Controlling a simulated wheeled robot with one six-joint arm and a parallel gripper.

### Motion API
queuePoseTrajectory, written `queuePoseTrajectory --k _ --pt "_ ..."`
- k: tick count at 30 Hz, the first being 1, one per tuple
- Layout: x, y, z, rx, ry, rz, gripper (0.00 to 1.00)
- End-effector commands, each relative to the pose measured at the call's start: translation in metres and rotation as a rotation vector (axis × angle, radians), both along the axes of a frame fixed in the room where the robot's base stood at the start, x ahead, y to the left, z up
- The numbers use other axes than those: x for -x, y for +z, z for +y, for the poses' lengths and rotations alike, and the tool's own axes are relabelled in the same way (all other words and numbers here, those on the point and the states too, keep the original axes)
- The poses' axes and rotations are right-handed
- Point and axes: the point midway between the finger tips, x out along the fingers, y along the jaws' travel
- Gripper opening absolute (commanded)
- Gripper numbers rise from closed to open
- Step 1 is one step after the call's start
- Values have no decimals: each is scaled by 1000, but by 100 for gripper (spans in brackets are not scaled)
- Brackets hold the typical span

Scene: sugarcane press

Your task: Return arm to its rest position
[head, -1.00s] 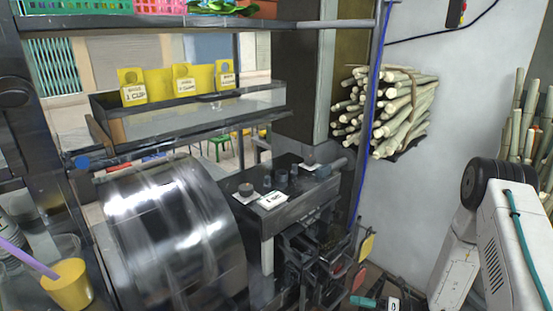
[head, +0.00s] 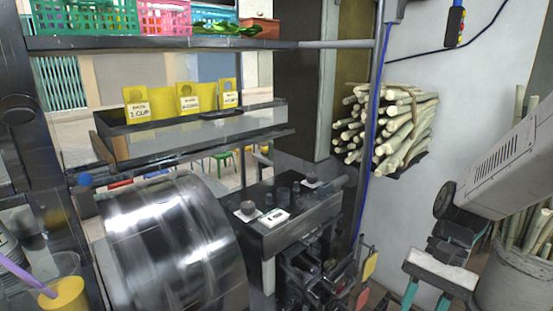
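My arm reaches in from the right edge, in front of the white wall. My gripper (head: 438,296) hangs at the lower right, pointing down. Its two teal-edged fingers stand apart, with nothing seen between them. The fingertips run close to or past the bottom edge of the picture.
A metal drum (head: 175,245) fills the lower left, with a yellow cup (head: 66,296) beside it. A dark bench (head: 285,238) holds small items. Sugarcane bundle (head: 392,130) hangs on the wall. A grey bin (head: 515,280) of canes stands behind my arm.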

Motion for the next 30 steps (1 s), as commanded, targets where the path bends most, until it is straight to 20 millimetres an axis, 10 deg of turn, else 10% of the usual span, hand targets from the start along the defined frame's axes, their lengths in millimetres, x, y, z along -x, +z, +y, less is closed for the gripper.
queuePoseTrajectory --k 18,30 --pt "82 103 -19 345 466 -586 36" --pt "89 120 -13 359 482 -678 36"
